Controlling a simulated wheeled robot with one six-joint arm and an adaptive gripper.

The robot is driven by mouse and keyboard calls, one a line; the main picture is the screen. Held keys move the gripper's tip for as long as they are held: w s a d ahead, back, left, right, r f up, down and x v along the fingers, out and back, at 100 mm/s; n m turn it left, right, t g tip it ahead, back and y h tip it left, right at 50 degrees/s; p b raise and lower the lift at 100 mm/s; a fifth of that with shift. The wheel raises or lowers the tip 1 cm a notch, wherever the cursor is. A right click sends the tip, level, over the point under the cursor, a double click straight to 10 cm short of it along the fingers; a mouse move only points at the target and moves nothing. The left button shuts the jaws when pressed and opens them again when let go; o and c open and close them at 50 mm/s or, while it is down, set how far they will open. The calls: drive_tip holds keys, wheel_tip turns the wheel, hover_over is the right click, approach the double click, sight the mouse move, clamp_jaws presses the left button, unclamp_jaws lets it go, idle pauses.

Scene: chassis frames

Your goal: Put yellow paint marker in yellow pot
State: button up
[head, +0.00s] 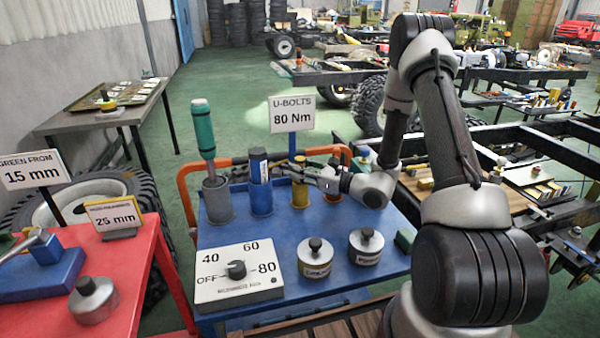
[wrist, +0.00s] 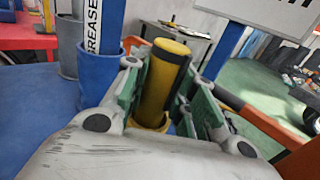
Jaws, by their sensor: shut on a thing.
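A blue pot (head: 261,201) with a blue grease tube stands close on the left, then a grey pot (head: 217,203) with a teal-handled tool. An orange pot is on the right. The U-bolts sign (head: 292,114) rises behind. A dial box (head: 238,272) is in front.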

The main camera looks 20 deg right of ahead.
drive_tip(key=shift+f, duration=0.3)
drive_tip(key=shift+f, duration=0.1)
drive_tip(key=o, duration=1)
drive_tip(key=shift+o, duration=0.2)
